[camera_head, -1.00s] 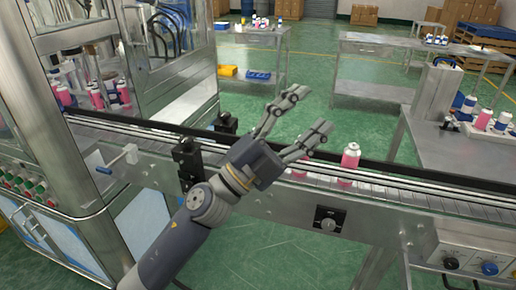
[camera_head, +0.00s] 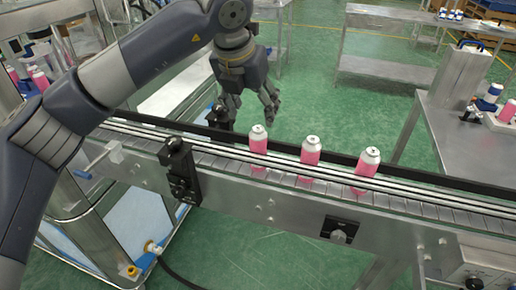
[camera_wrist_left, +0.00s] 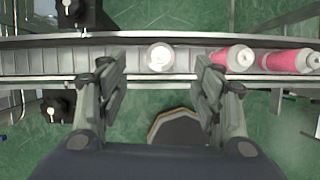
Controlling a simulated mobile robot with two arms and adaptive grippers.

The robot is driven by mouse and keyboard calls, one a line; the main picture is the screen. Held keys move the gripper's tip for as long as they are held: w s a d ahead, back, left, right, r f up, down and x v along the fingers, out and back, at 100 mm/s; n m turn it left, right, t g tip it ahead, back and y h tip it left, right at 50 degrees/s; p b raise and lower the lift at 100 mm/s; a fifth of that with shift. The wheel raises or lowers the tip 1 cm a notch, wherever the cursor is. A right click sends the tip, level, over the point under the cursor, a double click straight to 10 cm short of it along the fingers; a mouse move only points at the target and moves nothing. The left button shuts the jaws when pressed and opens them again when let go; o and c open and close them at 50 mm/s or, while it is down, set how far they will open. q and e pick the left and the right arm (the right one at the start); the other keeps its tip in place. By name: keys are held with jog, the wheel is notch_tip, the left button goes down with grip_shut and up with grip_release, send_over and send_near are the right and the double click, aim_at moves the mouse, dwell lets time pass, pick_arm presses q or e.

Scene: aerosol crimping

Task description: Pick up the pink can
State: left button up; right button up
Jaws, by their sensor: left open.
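Three pink cans with white tops stand in a row on the conveyor in the head view: a left can (camera_head: 258,146), a middle can (camera_head: 311,158) and a right can (camera_head: 367,170). My left gripper (camera_head: 252,118) is open, pointing down above the far side of the conveyor, close to the left can. In the left wrist view the left gripper (camera_wrist_left: 160,78) has its fingers spread. A can's white top (camera_wrist_left: 160,57) lies between and slightly beyond the fingertips, apart from them. My right gripper is not in view.
The conveyor (camera_head: 440,205) has metal rails and a black sensor bracket (camera_head: 180,170) on its near side. A steel machine frame stands at the left. A side table (camera_head: 450,150) with a metal box and cans is at the right.

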aim_at(257, 130)
pick_arm(q)
jog(key=p+x, duration=0.1)
jog(key=x, duration=0.4)
jog(key=shift+a+f, duration=0.1)
jog(key=shift+a, duration=0.05)
jog(key=x, duration=0.1)
jog(key=p+x, duration=0.2)
jog(key=x, duration=0.1)
jog(key=shift+s+f, duration=0.2)
jog(key=shift+w+f, duration=0.2)
jog(key=shift+f, duration=0.25)
jog(key=c, duration=1.1)
